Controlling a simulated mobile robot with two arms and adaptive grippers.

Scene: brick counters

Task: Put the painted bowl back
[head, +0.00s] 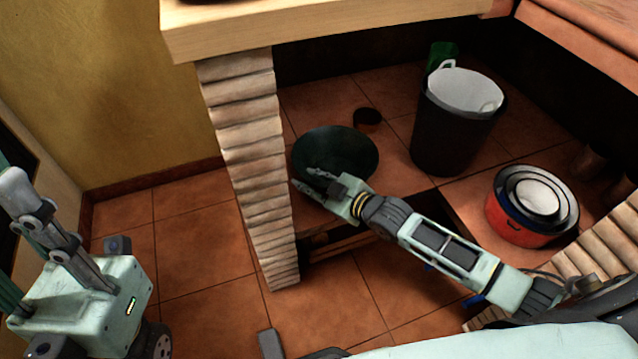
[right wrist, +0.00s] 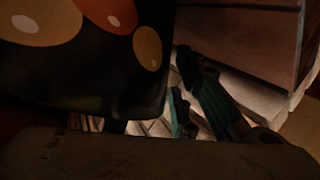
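The painted bowl (head: 345,150) is a round, dark green to black dish on the tiled floor or shelf behind the brick pillar. In the right wrist view the dark surface with orange and yellow painted spots (right wrist: 95,70) fills the upper left, very close to the camera. My right gripper (head: 312,181) is at the bowl's near left edge, one finger showing over the bowl and one lower by the rim. Whether the fingers press on the rim cannot be told. My left gripper (head: 65,235) is at the lower left, away from the bowl; its fingertips are unclear.
A black bin (head: 445,130) with a white liner stands right of the bowl, with a small dark cup (head: 367,119) and a green object (head: 442,54) behind. A red pot (head: 515,220) stands further right. The brick pillar (head: 250,170) is close left of the bowl. A counter (head: 330,30) overhangs.

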